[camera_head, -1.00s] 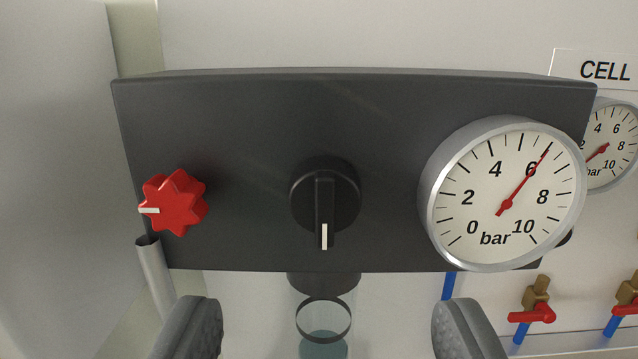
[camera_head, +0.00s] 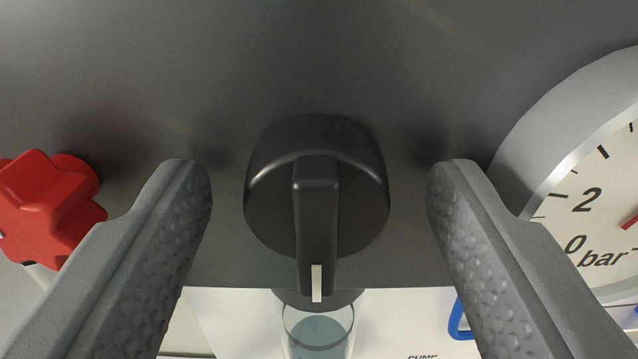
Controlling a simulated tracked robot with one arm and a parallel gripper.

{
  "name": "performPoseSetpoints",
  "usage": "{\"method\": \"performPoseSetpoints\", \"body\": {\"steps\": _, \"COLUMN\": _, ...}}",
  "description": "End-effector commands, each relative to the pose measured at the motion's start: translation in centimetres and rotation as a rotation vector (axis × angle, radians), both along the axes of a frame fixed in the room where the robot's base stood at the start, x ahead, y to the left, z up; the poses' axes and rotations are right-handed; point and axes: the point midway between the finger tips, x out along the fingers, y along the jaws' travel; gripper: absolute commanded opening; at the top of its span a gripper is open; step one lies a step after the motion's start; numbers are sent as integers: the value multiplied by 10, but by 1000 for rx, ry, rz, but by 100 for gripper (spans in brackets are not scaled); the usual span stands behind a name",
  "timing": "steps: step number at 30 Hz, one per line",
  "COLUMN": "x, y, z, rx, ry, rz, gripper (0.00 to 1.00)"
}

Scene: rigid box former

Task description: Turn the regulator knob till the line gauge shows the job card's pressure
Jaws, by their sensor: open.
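The black regulator knob (camera_head: 317,190) is in the middle of the view on a dark panel. Its raised grip bar points straight down, with a white mark at its lower end. My gripper (camera_head: 320,172) is open, with one finger on each side of the knob and a clear gap to it on both sides in the picture. The line gauge (camera_head: 575,190) is cut off by the right edge. Its 0, 2 and "bar" show, with only a bit of red needle, so its reading is hidden. No job card is in view.
A red star-shaped knob (camera_head: 45,205) stands out from the panel (camera_head: 230,60) at the left, near my left finger. The gauge rim is close to my right finger. A clear bowl (camera_head: 318,328) hangs below the regulator. A blue part (camera_head: 459,320) shows at lower right.

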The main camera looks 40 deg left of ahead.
Motion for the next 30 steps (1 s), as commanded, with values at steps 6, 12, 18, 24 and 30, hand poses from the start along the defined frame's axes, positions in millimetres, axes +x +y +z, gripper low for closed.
{"method": "performPoseSetpoints", "body": {"steps": 6, "x": 0, "y": 0, "z": 0, "rx": 0, "ry": 0, "rz": 0, "gripper": 58}}
{"method": "performPoseSetpoints", "body": {"steps": 12, "x": 0, "y": 0, "z": 0, "rx": 0, "ry": 0, "rz": 0, "gripper": 19}}
{"method": "performPoseSetpoints", "body": {"steps": 18, "x": 1, "y": 0, "z": 0, "rx": -15, "ry": -11, "rz": -1, "gripper": 14}}
{"method": "performPoseSetpoints", "body": {"steps": 24, "x": 1, "y": -1, "z": 0, "rx": -131, "ry": -97, "rz": -3, "gripper": 14}}
{"method": "performPoseSetpoints", "body": {"steps": 30, "x": 0, "y": 0, "z": 0, "rx": -207, "ry": -154, "rz": -2, "gripper": 14}}
